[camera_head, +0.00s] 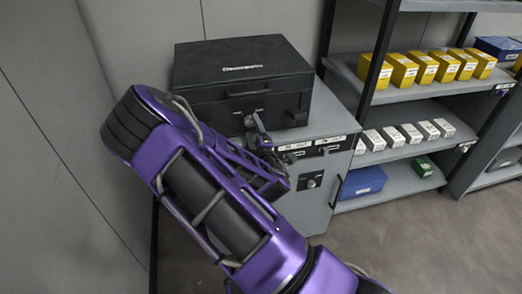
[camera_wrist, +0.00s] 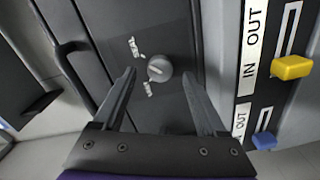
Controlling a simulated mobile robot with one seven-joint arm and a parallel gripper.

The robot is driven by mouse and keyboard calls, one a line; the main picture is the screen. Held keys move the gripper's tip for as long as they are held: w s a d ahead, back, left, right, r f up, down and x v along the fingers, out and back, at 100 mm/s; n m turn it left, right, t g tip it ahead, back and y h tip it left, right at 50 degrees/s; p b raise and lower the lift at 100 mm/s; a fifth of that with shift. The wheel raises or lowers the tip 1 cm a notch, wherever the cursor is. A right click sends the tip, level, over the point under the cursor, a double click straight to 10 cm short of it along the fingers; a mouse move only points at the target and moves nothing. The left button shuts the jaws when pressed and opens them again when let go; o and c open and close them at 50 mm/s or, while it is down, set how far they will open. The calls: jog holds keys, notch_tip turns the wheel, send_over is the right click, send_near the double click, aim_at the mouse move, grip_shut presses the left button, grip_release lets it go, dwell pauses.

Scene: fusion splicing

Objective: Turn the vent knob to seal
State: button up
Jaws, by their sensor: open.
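The vent knob (camera_wrist: 158,68) is a small round grey knob on the dark front panel of the black box (camera_head: 243,65). It has a pale mark on its face, and two small white labels sit beside it; their words are too small to read surely. In the head view the knob (camera_head: 250,119) is small and partly beside my gripper. My gripper (camera_wrist: 158,82) is open, with one finger on each side of the knob in the wrist view. A gap shows on both sides, and I see no contact. In the head view my gripper (camera_head: 257,124) is close to the box front.
The box stands on a grey cabinet (camera_head: 322,116) with IN/OUT labels. In the wrist view a yellow slider (camera_wrist: 292,67) and a blue slider (camera_wrist: 264,141) lie right of my gripper. A dark handle (camera_wrist: 62,62) is at left. Shelves with yellow boxes (camera_head: 424,68) stand at right.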

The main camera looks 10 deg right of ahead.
jog(key=s+p, duration=0.6)
jog(key=s, duration=0.9)
jog(key=shift+r+p, duration=0.25)
jog(key=shift+p, duration=0.1)
jog(key=shift+w, duration=0.1)
